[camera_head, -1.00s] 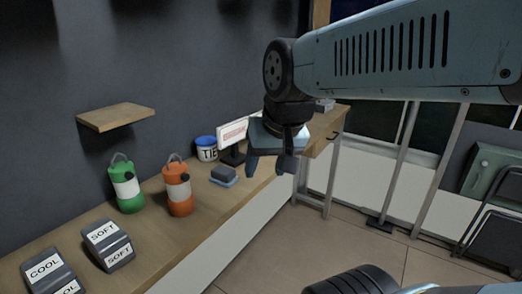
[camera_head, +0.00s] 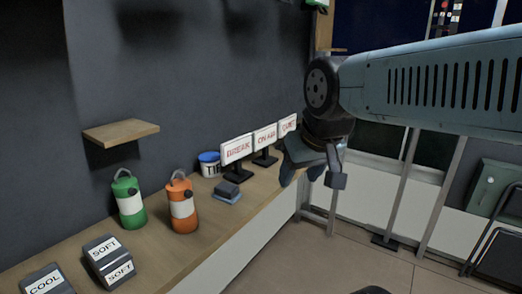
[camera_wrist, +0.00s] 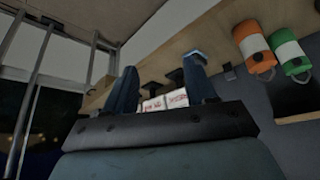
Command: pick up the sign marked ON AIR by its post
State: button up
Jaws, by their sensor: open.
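The ON AIR sign (camera_head: 265,135) is a white panel with red letters on a dark post and base. It stands upright on the wooden counter in the head view, between the BREAK sign (camera_head: 237,148) and a third sign (camera_head: 287,124) partly hidden by my arm. My gripper (camera_head: 312,177) is open and empty, to the right of the ON AIR sign and apart from it. In the wrist view two white signs show upside down beyond my open fingers (camera_wrist: 163,65); the left one (camera_wrist: 152,104) appears to be ON AIR.
On the counter (camera_head: 215,215) stand a blue-and-white tin (camera_head: 209,168), a dark block on a blue pad (camera_head: 228,191), an orange lantern (camera_head: 183,205), a green lantern (camera_head: 130,202) and SOFT and COOL blocks. A small shelf (camera_head: 121,132) juts from the wall.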

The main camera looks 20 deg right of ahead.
aim_at(264, 136)
jog(key=u, duration=1.15)
jog(key=i, duration=0.1)
jog(key=z, duration=2.9)
jog(key=k, duration=0.9)
jog(key=u, duration=1)
jog(key=i, duration=1)
jog(key=u, duration=0.15)
